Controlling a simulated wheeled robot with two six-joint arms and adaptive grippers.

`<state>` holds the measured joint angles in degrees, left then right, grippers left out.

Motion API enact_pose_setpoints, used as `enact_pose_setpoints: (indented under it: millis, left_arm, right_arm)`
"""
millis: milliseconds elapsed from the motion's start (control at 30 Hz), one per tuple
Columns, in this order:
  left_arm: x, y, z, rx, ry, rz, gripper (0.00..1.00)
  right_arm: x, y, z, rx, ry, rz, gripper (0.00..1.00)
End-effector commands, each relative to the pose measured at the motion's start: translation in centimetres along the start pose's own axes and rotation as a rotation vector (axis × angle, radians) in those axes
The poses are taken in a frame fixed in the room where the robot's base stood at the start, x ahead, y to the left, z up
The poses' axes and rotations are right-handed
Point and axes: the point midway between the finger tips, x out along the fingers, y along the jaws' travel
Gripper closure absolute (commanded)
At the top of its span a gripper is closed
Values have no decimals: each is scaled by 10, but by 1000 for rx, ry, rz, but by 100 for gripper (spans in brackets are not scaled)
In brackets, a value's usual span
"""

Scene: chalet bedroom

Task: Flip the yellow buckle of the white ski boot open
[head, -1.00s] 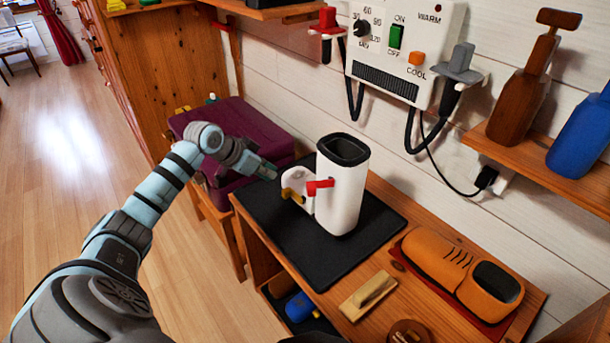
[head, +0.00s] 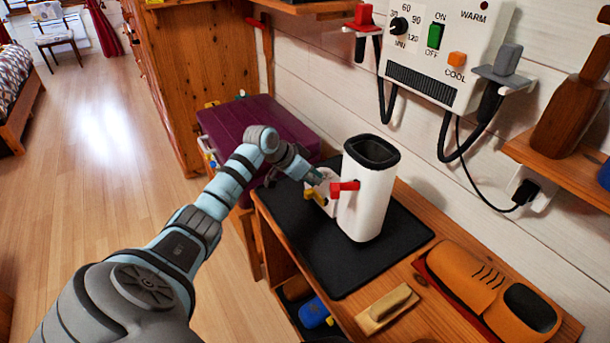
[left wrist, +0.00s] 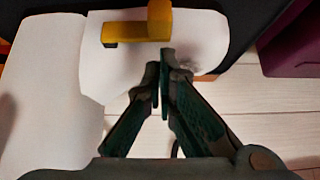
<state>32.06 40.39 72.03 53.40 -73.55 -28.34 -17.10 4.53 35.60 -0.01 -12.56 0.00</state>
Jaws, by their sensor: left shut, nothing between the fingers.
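The white ski boot (head: 366,200) stands upright on a black mat (head: 312,247) on the wooden bench. Its red buckle (head: 344,187) sticks out on the side facing me. Its yellow buckle (head: 315,196) is lower, near the toe part. In the left wrist view the yellow buckle (left wrist: 135,32) lies across the white shell at the top. My left gripper (head: 316,180) is at the boot's toe, right beside the yellow buckle. In the left wrist view its fingertips (left wrist: 160,65) are together and empty, just below the yellow buckle; whether they touch the boot is unclear. My right gripper is not in view.
A purple case (head: 258,140) stands behind my left arm. A dryer box (head: 445,50) with hanging black hoses is on the wall.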

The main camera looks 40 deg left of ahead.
Motion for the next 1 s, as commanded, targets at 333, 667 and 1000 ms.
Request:
enact_pose_setpoints:
  millis: [333, 667, 1000]
  left_arm:
    - [18, 0, 0, 2, 0, -1, 100]
    - [16, 0, 0, -8, -2, -8, 100]
    - [14, -1, 2, -52, -1, -43, 100]
  right_arm:
    - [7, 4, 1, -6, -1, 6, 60]
    - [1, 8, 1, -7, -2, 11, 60]
    - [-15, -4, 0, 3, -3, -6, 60]
